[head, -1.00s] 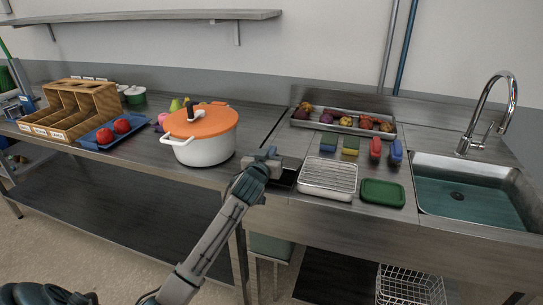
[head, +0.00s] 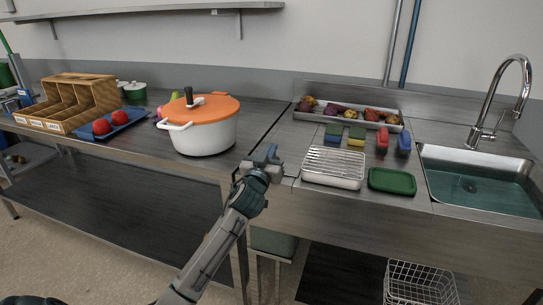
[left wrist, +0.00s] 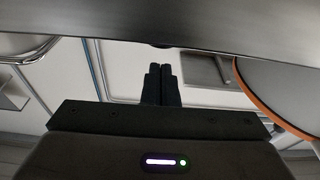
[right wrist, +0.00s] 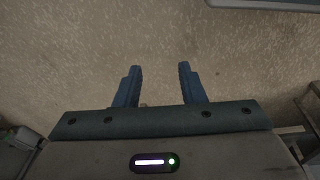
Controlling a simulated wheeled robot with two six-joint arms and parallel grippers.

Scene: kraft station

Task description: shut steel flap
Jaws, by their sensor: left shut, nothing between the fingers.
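My left gripper (head: 270,153) is at the front of the steel counter, between the white pot and the wire rack. Its fingers are together and empty, and they also show closed in the left wrist view (left wrist: 157,84). The steel flap (head: 291,168) appears to lie level with the counter just right of the gripper. The gripper partly hides it, so I cannot tell whether it is fully flush. My right gripper (right wrist: 159,84) is open and empty above the speckled floor in the right wrist view.
The white pot with an orange lid (head: 205,132) stands left of the gripper. The wire rack on a tray (head: 333,168) and green tray (head: 391,181) lie to the right. The sink (head: 478,190) is farther right. Sponges and a vegetable tray (head: 298,115) sit behind.

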